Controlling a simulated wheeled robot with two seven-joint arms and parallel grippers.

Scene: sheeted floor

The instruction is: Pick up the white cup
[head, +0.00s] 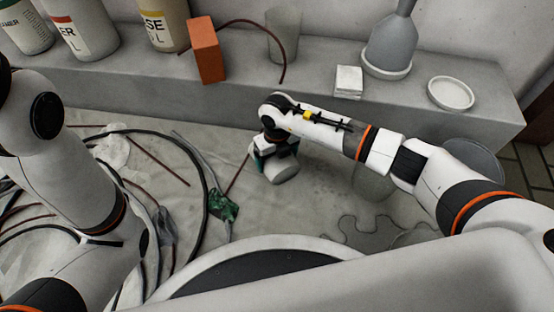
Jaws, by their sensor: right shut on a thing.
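The white cup (284,172) is on or just above the sheeted floor near the middle of the head view, in front of the grey ledge. My right gripper (272,158) reaches down over it from the right and is shut on it. The gripper and wrist cover the cup's upper part. I cannot tell whether the cup touches the floor. My left arm comes down the left side, and its gripper is not in view.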

